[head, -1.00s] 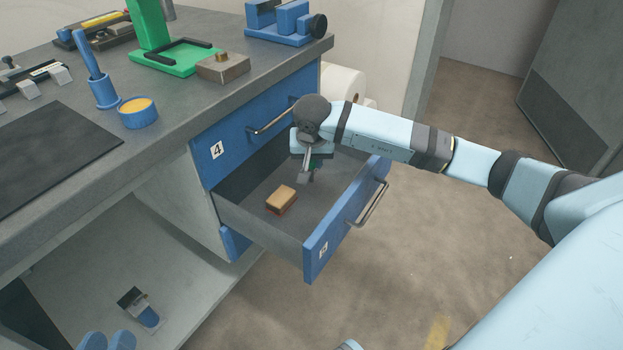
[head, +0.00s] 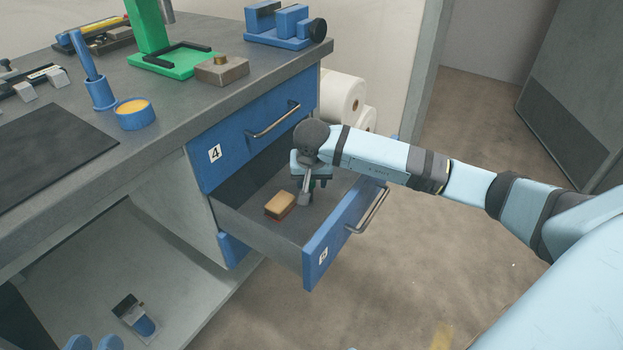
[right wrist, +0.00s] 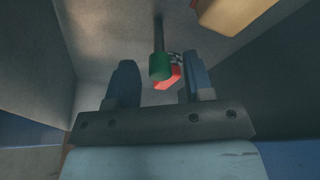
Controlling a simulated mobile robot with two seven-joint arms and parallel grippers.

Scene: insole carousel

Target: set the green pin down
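The green pin (right wrist: 159,66) shows in the right wrist view, with a green end, a thin grey shaft and a red piece beside it. It sits between the fingers of my right gripper (right wrist: 160,84), with a gap on both sides. The gripper is open and not clamped on it. In the head view my right gripper (head: 306,196) points down inside the open drawer (head: 247,222); the pin is mostly hidden there. I cannot tell whether the pin touches the drawer floor. My left gripper is not in view.
A tan and brown block (head: 280,205) lies in the drawer just left of my right gripper. The closed drawer marked 4 (head: 240,140) is above. The bench top (head: 180,112) holds a green stand (head: 180,62), a blue cup (head: 135,115) and other tools.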

